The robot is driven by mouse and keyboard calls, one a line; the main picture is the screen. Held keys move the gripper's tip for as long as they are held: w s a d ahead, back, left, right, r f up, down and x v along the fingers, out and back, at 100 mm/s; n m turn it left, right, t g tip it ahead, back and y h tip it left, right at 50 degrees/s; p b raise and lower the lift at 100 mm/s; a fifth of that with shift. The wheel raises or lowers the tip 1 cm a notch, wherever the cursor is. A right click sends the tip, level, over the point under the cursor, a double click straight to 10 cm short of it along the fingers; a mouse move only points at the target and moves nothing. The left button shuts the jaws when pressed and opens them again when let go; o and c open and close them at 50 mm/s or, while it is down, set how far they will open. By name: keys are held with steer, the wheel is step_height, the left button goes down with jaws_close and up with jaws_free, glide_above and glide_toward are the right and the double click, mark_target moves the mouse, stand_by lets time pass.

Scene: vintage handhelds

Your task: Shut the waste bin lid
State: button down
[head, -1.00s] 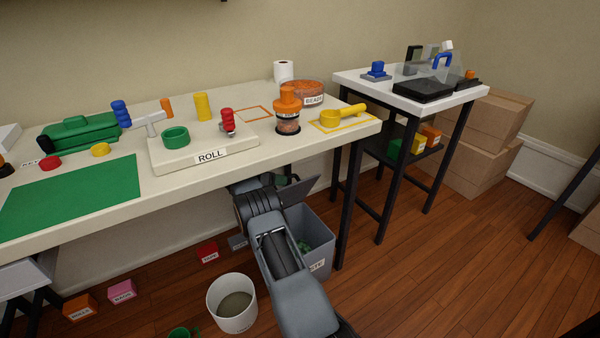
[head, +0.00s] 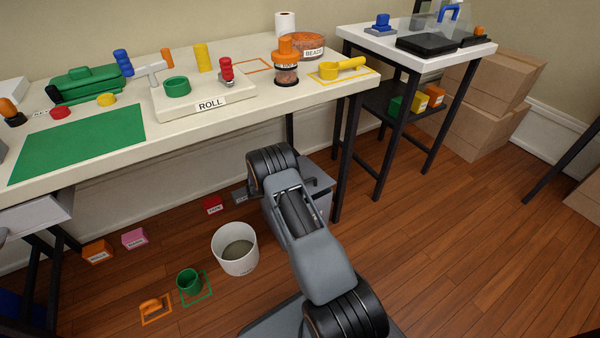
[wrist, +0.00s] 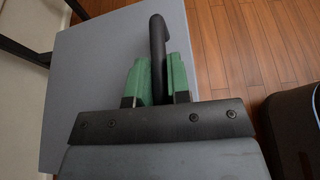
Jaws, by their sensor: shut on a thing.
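The grey waste bin (head: 323,206) stands on the floor under the table's right end, mostly hidden behind my arm in the head view. Its grey lid (head: 318,178) lies about flat over the top, and no contents show. Whether it sits fully down on the rim cannot be told. In the wrist view the lid (wrist: 100,60) is a broad grey panel with a dark curved handle (wrist: 157,35). My gripper (wrist: 156,82) has its green fingers shut on this handle. The arm hides the gripper in the head view.
The table's front edge and black legs (head: 350,150) are close to my arm and the bin. A white bucket (head: 235,262) stands left of the bin, with a red block (head: 212,205) behind it. Wooden floor (head: 430,250) to the right is clear.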

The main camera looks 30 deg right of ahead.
steer(key=shift+s+f+b, duration=0.25)
steer(key=shift+f+b, duration=0.05)
steer(key=shift+f, duration=0.7)
steer(key=shift+s+f+b, duration=0.2)
steer(key=shift+f+b, duration=0.1)
steer(key=shift+f, duration=0.65)
steer(key=c, duration=1.1)
jaws_free()
steer(key=shift+d, duration=0.1)
steer(key=shift+s+r, duration=0.1)
steer(key=s+p+v, duration=0.1)
steer(key=p+v, duration=0.3)
steer(key=v, duration=0.9)
steer(key=shift+w+a+r, duration=0.2)
steer(key=shift+w+a, duration=0.2)
steer(key=shift+w, duration=0.1)
